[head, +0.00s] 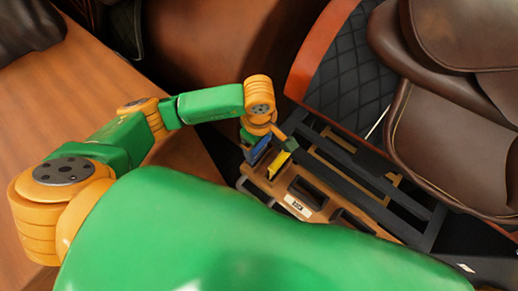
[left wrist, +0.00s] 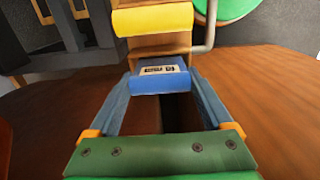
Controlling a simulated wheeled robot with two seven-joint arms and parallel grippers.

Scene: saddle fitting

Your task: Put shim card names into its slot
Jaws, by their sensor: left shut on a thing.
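My left gripper (head: 266,142) is low over a wooden rack (head: 318,216) in the head view. In the left wrist view, the gripper (left wrist: 162,88) is shut on a blue card (left wrist: 158,84), held between its two fingertips. The blue card bears a pale label with dark marks too small to read. The blue card also shows in the head view (head: 258,150). A yellow card (head: 278,164) stands right beside it, and shows just beyond it in the left wrist view (left wrist: 152,19). Whether the blue card touches the rack is unclear. My right gripper is out of view.
The rack has dark openings and a white label (head: 297,206). A dark slatted frame (head: 345,165) lies right of it. A brown leather saddle (head: 455,110) and a black quilted pad (head: 350,75) fill the upper right. A wooden surface (head: 60,100) is at the left.

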